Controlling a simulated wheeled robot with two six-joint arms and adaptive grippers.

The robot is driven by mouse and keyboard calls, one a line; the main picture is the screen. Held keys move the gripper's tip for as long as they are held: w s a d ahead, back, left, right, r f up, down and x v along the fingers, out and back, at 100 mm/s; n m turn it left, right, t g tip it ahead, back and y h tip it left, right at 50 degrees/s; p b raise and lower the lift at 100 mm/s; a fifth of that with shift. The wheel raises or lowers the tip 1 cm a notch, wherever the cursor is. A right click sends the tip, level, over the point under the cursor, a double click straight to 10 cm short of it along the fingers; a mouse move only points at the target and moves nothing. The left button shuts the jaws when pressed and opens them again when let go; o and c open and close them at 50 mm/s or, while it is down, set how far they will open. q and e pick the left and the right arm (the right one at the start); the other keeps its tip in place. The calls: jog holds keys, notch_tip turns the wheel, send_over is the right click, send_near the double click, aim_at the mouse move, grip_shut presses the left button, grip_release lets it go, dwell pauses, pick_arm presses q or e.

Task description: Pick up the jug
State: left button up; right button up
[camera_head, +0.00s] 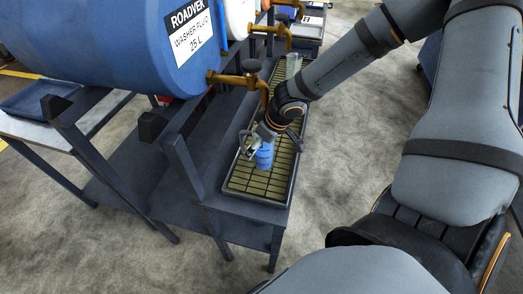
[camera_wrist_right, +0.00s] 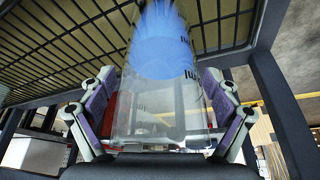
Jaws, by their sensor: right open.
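A clear jug (camera_head: 264,157) with blue liquid in it stands on the slatted drip tray (camera_head: 258,184), below the brass tap of the blue barrel. In the right wrist view the jug (camera_wrist_right: 158,100) fills the middle, with dark print on its side. My right gripper (camera_head: 268,136) reaches in from the upper right. Its fingers are open, one on each side of the jug, and in the wrist view the gripper (camera_wrist_right: 158,88) shows gaps between the pads and the wall. The gripper hides part of the jug in the head view. My left gripper is out of view.
The blue washer fluid barrel (camera_head: 110,40) lies on the dark trolley frame (camera_head: 178,160), left of the tray. Its brass tap (camera_head: 243,80) juts out close to my right wrist. Another clear vessel (camera_head: 293,66) stands farther back on the tray. Open floor lies to the right.

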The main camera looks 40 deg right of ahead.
jog(key=shift+s, duration=0.1)
jog(key=c, duration=1)
jog(key=shift+c, duration=0.3)
